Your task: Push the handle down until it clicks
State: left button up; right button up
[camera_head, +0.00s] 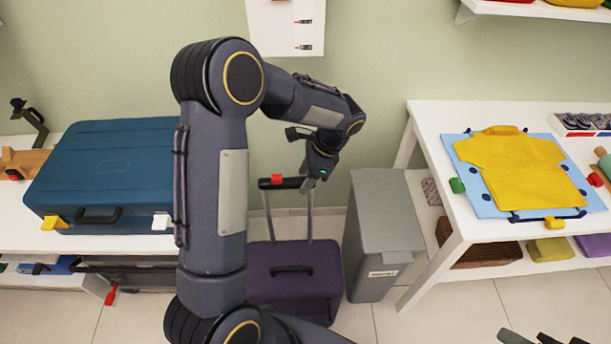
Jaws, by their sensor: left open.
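A purple suitcase (310,264) stands upright on the floor, partly hidden behind my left arm. Its pull handle is extended: two thin metal rods rise to a black grip (266,184) with a red button (277,179) on top. My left gripper (314,174) is open and points down at the right end of the grip. I cannot tell whether it touches the grip. Dark parts of what looks like my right gripper (545,338) show at the bottom right edge, mostly cut off.
A grey bin (377,239) stands right of the suitcase. A white table (424,122) with a yellow shirt (520,167) on a blue folding board (590,203) is farther right. A blue case (110,160) lies on a white shelf (20,222) at the left. Bare floor shows in front.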

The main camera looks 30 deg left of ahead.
pick_arm(q)
jog(key=shift+a+f, duration=0.1)
jog(key=shift+f, duration=0.25)
grip_shut()
notch_tip(320, 180, down, 28)
jog(key=b, duration=1.8)
jog(key=shift+f, duration=0.1)
jog(key=shift+s+f+b, duration=0.1)
jog(key=shift+f+b, duration=0.3)
jog(key=shift+f, duration=0.35)
jog(key=shift+s+f, duration=0.1)
